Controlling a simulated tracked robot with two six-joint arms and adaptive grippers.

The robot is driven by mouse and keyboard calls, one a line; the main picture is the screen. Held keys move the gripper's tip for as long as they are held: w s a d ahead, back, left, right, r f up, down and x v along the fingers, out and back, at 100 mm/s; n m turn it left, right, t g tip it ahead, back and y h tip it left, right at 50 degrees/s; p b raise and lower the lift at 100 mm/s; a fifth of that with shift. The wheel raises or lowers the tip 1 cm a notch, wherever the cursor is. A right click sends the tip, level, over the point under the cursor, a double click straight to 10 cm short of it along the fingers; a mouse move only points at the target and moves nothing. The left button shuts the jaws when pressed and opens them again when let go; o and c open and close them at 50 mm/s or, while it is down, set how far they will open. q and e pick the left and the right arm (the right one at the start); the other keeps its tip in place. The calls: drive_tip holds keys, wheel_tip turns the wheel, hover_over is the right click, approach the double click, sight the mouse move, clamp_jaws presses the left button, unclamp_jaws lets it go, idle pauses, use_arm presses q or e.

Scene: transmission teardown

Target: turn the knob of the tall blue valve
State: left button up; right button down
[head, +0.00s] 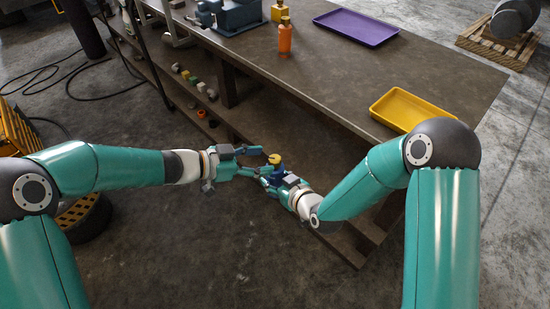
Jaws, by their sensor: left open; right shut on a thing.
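My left gripper (259,161) is open, just left of the valve. Its fingers point at the valve near the knob. I cannot tell whether they touch it. The lower part of the valve is partly hidden by my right gripper.
The workbench (330,75) lies behind my arms and bears an orange bottle (285,40), a purple tray (356,27) and a yellow tray (412,108). Small parts (195,82) lie on its lower shelf. A pallet (500,45) stands at the far right. The floor below my grippers is clear.

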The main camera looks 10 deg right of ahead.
sight(272, 159)
use_arm(q)
drive_tip(key=shift+x, duration=2.45)
drive_tip(key=shift+w, duration=0.1)
clamp_jaws()
